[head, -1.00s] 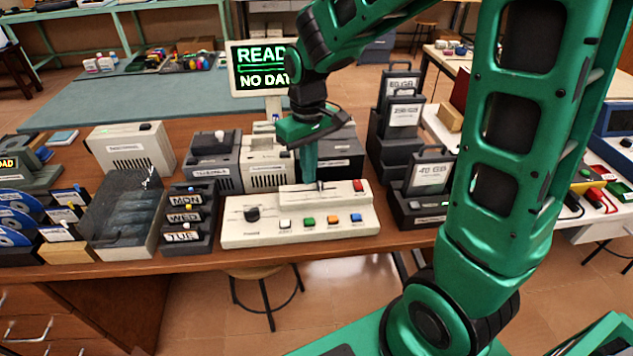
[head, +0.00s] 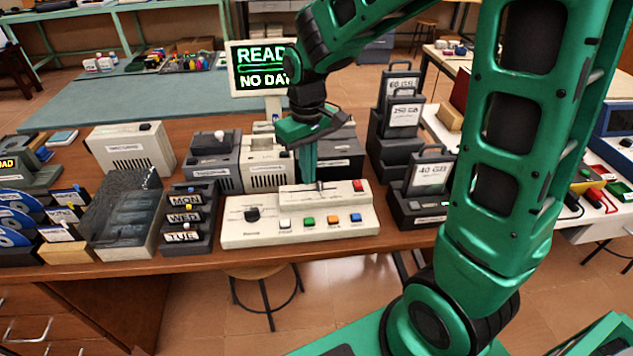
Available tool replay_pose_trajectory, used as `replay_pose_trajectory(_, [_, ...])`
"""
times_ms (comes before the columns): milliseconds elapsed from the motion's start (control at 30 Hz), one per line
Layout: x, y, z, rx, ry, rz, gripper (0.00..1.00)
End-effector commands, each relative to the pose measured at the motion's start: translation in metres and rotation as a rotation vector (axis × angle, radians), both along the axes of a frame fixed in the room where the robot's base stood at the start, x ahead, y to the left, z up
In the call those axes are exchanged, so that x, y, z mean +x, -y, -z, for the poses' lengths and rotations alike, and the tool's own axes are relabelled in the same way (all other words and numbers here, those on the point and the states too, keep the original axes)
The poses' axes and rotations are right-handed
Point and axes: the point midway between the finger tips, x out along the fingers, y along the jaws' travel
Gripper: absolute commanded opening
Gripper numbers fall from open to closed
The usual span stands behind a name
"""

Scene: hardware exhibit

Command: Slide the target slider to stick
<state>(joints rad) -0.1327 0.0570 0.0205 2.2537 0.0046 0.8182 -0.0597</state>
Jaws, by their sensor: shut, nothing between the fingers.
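A cream control box (head: 300,229) lies near the front edge of the wooden table. It has a black knob (head: 252,214), a row of coloured buttons and a red button (head: 358,185). A small slider (head: 320,186) with a thin upright tip stands on the raised strip at the box's back. My gripper (head: 309,181) points down at this strip with its fingers together, just left of the slider tip. I cannot tell whether the fingers touch the slider. The strip's labels are too small to read.
A dark holder with MON, WED and TUE labels (head: 187,217) is left of the box. A dark dock with a 40 GB cartridge (head: 427,178) is at the right. Grey and cream boxes (head: 268,165) stand close behind.

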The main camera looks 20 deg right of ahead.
Motion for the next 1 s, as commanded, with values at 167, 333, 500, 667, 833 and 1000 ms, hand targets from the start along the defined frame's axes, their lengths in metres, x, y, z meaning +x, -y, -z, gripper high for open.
replay_pose_trajectory(167, [0.000,0.000,0.002,0.000,-0.001,0.000,0.00])
replay_pose_trajectory(333, [0.000,0.000,0.006,0.000,-0.001,0.000,0.00])
replay_pose_trajectory(500, [0.000,0.000,0.010,0.000,-0.001,0.000,0.00])
replay_pose_trajectory(667, [0.000,0.000,0.013,0.000,0.000,0.000,0.00])
replay_pose_trajectory(833, [0.000,0.000,0.017,0.000,-0.001,0.000,0.00])
replay_pose_trajectory(1000, [0.000,0.000,0.020,0.000,-0.002,0.000,0.00])
